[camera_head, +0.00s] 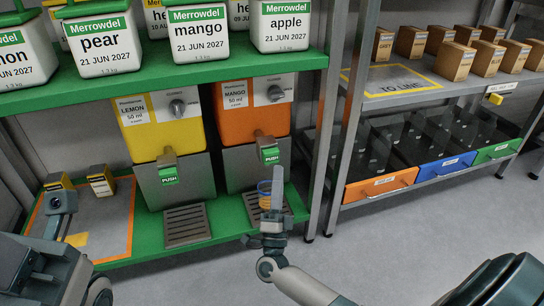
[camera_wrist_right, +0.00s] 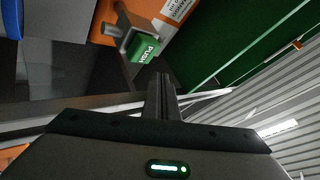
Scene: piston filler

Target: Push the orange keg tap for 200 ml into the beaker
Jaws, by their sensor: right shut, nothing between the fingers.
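The orange keg (camera_head: 253,118), labelled MANGO 50 ml, stands on the green shelf beside the yellow LEMON keg. Its tap has a green PUSH face (camera_head: 270,155), which also shows in the right wrist view (camera_wrist_right: 143,49). A beaker with orange and blue bands (camera_head: 264,194) stands below that tap, partly hidden by my right gripper. My right gripper (camera_head: 278,176) is shut and empty, upright in front of the beaker and below the tap in the head view. In its wrist view the fingers (camera_wrist_right: 160,88) appear apart from the tap. My left gripper (camera_head: 61,203) shows at the left edge; its jaws are unclear.
The yellow keg (camera_head: 163,128) has its own green PUSH tap (camera_head: 168,175) and drip grate (camera_head: 186,224). Several labelled tubs stand on the upper green shelf (camera_head: 190,72). A grey post (camera_head: 349,110) and a rack with coloured bins (camera_head: 380,186) stand to the right.

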